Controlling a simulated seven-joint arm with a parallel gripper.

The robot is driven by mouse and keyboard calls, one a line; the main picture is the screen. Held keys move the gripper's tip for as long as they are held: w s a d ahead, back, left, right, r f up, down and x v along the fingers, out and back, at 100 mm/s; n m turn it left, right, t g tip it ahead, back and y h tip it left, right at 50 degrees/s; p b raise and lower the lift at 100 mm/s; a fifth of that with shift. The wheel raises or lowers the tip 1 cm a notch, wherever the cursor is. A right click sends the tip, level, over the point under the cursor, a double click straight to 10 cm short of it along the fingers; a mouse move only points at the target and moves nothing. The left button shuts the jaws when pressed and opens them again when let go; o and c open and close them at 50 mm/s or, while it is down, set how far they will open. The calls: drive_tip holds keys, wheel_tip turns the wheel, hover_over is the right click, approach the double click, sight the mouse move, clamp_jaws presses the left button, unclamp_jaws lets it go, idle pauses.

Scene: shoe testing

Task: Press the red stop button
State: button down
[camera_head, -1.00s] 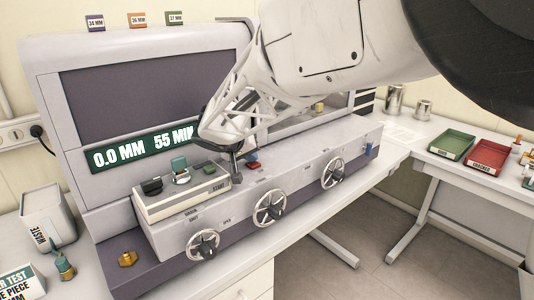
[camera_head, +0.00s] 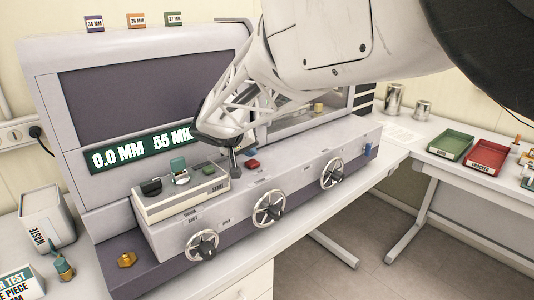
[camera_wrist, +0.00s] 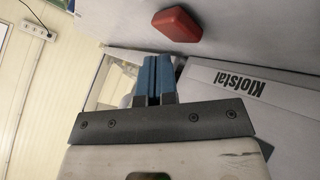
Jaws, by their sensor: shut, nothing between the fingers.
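The red stop button (camera_head: 252,164) sits on the grey top ledge of the test machine (camera_head: 290,150). It also shows at the top of the wrist view as a red block (camera_wrist: 175,24). My gripper (camera_head: 237,176) points down over the ledge just left of the button in the head view. Its blue-tipped fingers (camera_wrist: 153,72) are together and empty. In the wrist view they appear below and left of the button, with a visible gap. Whether the tips touch the ledge, I cannot tell.
Handwheels (camera_head: 269,208) line the machine's front. A display (camera_head: 140,148) is behind. The ledge right of the red button is fairly clear.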

sight(252, 162)
drive_tip(key=shift+r, duration=0.2)
drive_tip(key=shift+r, duration=2.35)
drive_tip(key=shift+d, duration=0.2)
drive_tip(key=s+d+m+g+y, duration=0.2)
drive_tip(key=s+d+g, duration=0.2)
drive_tip(key=s+d, duration=1.6)
drive_tip(key=s+d+f+y, duration=0.1)
drive_tip(key=s+d+f, duration=0.1)
drive_tip(key=s, duration=0.4)
drive_tip(key=s+d+f+y, duration=0.1)
drive_tip(key=s+d+f, duration=0.1)
drive_tip(key=s+d, duration=0.2)
drive_tip(key=s+d+f+g+y, duration=0.1)
drive_tip(key=s+d+f, duration=0.2)
drive_tip(key=s, duration=0.6)
drive_tip(key=shift+d+m, duration=0.3)
drive_tip(key=shift+d, duration=0.15)
